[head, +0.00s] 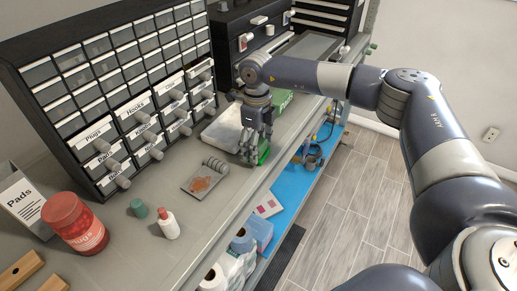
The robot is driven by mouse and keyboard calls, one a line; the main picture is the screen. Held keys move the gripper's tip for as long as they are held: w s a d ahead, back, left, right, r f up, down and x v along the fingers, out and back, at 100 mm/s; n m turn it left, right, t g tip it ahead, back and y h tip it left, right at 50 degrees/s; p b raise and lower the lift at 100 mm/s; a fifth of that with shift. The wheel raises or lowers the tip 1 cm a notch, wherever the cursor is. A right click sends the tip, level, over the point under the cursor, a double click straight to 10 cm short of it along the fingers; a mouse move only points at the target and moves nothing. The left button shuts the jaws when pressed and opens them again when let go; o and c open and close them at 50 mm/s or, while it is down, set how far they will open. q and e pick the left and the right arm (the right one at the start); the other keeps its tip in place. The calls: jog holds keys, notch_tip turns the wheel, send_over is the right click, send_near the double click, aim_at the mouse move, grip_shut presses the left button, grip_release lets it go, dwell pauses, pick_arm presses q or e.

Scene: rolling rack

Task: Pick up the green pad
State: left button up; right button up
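A small green pad (264,153) is at the front edge of the grey worktop, in the middle of the head view. My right gripper (254,153) points down at it from above, and its fingers hide part of the pad. The fingers are at the pad, but I cannot tell whether they are closed on it or only around it. My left gripper is not in view.
A patterned card (202,181), a grey coil (216,164), a small white bottle (168,224) and a red jar (75,222) stand nearer. The drawer cabinet (120,85) stands behind. A blue lower shelf (285,190) holds supplies.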

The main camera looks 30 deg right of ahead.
jog(key=c, duration=1)
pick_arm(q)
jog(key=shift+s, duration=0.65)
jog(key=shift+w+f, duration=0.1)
pick_arm(e)
jog(key=shift+r, duration=0.1)
jog(key=shift+r+b, duration=0.55)
jog(key=shift+c, duration=0.2)
notch_tip(320, 180, up, 2)
jog(key=shift+a+r+b, duration=0.1)
jog(key=shift+b, duration=0.7)
pick_arm(q)
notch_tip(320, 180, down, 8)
jog(key=b, duration=0.5)
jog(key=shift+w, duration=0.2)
pick_arm(e)
jog(key=s+a, duration=0.4)
jog(key=s, duration=0.3)
jog(key=s+a+r, duration=0.1)
jog(key=s+a, duration=0.2)
jog(key=s, duration=0.4)
jog(key=shift+a+r, duration=0.3)
jog(key=shift+a, duration=0.1)
